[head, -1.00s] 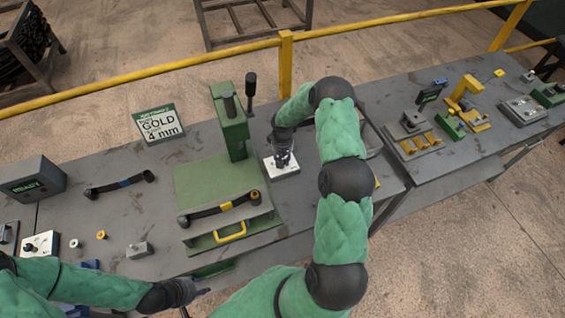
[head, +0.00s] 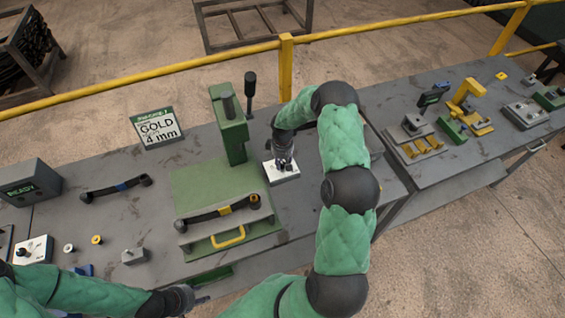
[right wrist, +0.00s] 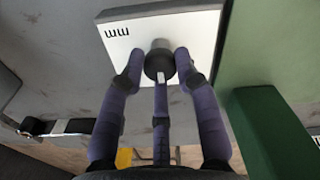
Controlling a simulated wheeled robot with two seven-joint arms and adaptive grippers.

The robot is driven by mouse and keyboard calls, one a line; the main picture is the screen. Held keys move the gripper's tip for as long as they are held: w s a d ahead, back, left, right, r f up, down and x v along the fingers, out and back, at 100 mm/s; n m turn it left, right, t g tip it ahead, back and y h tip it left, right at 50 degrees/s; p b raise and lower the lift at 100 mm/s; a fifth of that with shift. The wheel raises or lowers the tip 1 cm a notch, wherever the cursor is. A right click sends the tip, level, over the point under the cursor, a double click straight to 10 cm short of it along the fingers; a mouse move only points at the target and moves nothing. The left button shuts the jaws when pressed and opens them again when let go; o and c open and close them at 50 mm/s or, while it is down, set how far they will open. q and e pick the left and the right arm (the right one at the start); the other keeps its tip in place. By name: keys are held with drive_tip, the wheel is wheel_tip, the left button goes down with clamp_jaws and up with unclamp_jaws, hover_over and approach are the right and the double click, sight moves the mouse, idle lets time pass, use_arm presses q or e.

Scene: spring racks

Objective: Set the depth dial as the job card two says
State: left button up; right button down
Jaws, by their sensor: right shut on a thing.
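The job card (head: 157,127) stands at the back of the bench and reads GOLD and 4 mm; its smaller print is hard to read. The depth dial's white plate (head: 285,174) lies right of the green press (head: 229,122). In the right wrist view the plate (right wrist: 203,42) shows the letters mm, and the dark dial knob (right wrist: 159,60) has a pale mark. My right gripper (head: 281,158) is above the plate, its fingers (right wrist: 158,75) shut around the knob. The dial's numbers are hidden. My left gripper (head: 186,298) is low at the front edge, its fingers unclear.
A bar with a yellow band (head: 222,211) lies across the press front, above a yellow handle (head: 229,237). A bar with a blue band (head: 117,187), a READY box (head: 30,184) and small parts lie left. A second bench (head: 462,100) holds more fixtures at right.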

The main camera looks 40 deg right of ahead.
sight(282, 164)
drive_tip(key=c, duration=0.9)
unclamp_jaws()
wheel_tip(282, 164, up, 12)
